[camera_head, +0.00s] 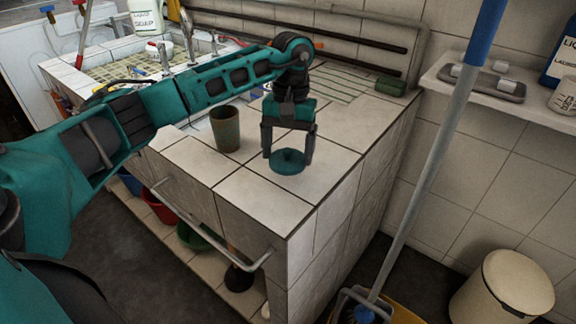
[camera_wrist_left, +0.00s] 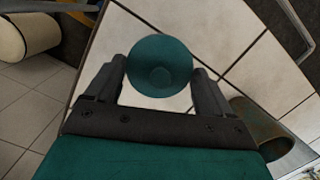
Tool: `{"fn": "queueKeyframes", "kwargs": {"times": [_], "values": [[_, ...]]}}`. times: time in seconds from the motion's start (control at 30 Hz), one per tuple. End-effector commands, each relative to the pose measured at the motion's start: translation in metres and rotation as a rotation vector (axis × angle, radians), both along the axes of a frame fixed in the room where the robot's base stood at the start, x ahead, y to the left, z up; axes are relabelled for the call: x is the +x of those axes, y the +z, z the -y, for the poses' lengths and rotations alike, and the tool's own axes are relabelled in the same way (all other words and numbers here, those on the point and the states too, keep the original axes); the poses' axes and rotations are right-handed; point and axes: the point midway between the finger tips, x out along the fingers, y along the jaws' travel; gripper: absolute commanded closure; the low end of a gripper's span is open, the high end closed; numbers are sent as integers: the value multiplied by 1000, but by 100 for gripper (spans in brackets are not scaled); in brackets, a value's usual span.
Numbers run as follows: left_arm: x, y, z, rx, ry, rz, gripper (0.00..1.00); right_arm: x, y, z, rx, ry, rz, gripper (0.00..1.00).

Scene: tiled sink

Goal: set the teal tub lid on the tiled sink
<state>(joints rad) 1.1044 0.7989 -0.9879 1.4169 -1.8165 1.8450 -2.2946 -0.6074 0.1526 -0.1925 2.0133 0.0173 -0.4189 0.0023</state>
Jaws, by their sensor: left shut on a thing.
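The teal tub lid (camera_head: 288,162) is a round disc with a small raised knob, at the tiled sink's near right part in the head view. My left gripper (camera_head: 288,156) points down over it and is shut on it, one finger at each side. In the left wrist view the lid (camera_wrist_left: 160,66) shows between the fingertips of the gripper (camera_wrist_left: 158,84). The lid looks level and at or just above the tiles of the tiled sink (camera_head: 262,200); I cannot tell if it touches. My right gripper is not in view.
A brown-green cup (camera_head: 226,130) stands on the tiles just left of the lid; it also shows in the left wrist view (camera_wrist_left: 262,122). A metal rail (camera_head: 215,237) runs along the front edge. A blue-topped pole (camera_head: 440,140) stands right of the sink.

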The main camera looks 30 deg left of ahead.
Motion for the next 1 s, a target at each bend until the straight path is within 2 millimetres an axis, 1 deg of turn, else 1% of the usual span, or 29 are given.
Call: {"fn": "queueKeyframes", "kwargs": {"times": [0.13, 0.3, 0.33, 0.57, 0.7, 0.73, 0.9, 1.0], "values": [[-1, -14, 0, 0, 0, -3, 47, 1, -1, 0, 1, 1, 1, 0], [-1, -40, 0, 0, 1, -3, 47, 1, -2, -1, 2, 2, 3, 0], [-1, -42, 0, 0, 1, -3, 47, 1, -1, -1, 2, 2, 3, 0], [0, -44, 0, 0, 0, -1, 47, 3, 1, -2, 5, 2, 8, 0], [0, -48, 0, 0, 0, -1, 47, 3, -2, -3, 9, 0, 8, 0], [0, -48, 0, 0, 0, -1, 17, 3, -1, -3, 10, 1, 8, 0], [0, -46, 0, 0, 0, -1, 1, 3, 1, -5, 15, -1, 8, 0], [0, -46, 0, 0, 0, -1, 0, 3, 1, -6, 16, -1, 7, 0]]}}
